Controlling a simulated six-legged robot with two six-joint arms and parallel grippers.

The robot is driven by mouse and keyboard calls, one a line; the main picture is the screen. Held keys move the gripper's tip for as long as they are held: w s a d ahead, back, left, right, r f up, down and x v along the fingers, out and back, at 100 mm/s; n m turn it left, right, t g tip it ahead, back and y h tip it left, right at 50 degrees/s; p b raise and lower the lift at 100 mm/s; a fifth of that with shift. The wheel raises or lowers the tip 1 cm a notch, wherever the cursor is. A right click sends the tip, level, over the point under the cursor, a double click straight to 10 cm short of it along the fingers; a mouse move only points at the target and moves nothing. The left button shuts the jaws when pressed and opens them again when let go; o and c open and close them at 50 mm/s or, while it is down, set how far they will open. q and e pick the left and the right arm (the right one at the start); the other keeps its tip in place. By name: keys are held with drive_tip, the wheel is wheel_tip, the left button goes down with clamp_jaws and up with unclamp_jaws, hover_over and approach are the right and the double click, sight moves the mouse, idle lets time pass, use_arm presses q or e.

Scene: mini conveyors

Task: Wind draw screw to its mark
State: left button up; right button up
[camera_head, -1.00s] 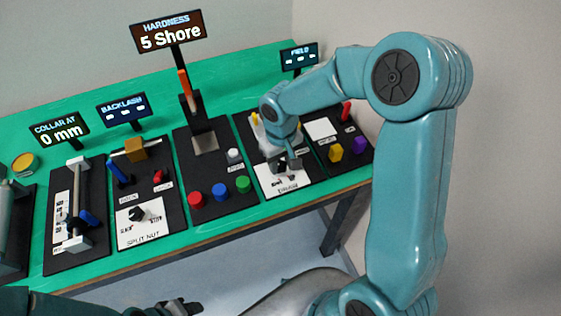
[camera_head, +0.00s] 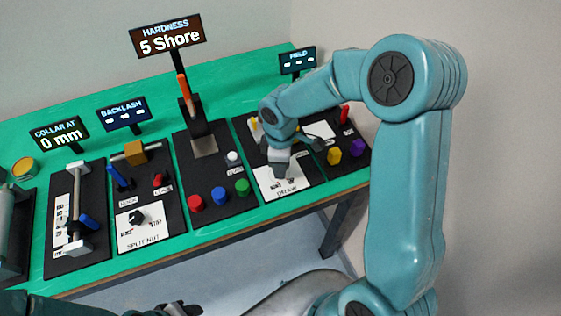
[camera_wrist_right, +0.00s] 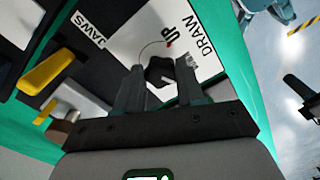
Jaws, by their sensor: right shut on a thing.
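The draw screw's black knob (camera_wrist_right: 160,71) sits on a white plate (camera_wrist_right: 205,55) lettered DRAW in the right wrist view. A thin arc on the plate ends at a red mark (camera_wrist_right: 170,43) beside the word UP. My right gripper (camera_wrist_right: 158,78) is shut on the knob, one finger on each side. Where the knob points is hard to tell. In the head view the right gripper (camera_head: 280,172) covers the knob above the white DRAW plate (camera_head: 283,187). My left gripper (camera_head: 178,309) shows only partly at the bottom edge.
A yellow lever (camera_wrist_right: 48,72) lies left of the plate in the wrist view. Red (camera_head: 195,203), blue (camera_head: 219,195) and green (camera_head: 242,187) buttons stand left of the DRAW panel. The hardness display (camera_head: 168,37) reads 5 Shore.

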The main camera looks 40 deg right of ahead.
drive_tip(key=n, duration=0.2)
drive_tip(key=n+p, duration=0.1)
drive_tip(key=n, duration=0.3)
drive_tip(key=shift+w+d+r+p, duration=0.1)
drive_tip(key=shift+w+r+p, duration=0.15)
drive_tip(key=shift+w+p, duration=0.1)
drive_tip(key=shift+n, duration=0.3)
drive_tip(key=shift+s, duration=0.1)
drive_tip(key=o, duration=1)
drive_tip(key=shift+o, duration=0.2)
drive_tip(key=shift+s+f, duration=0.1)
wheel_tip(320, 180, up, 16)
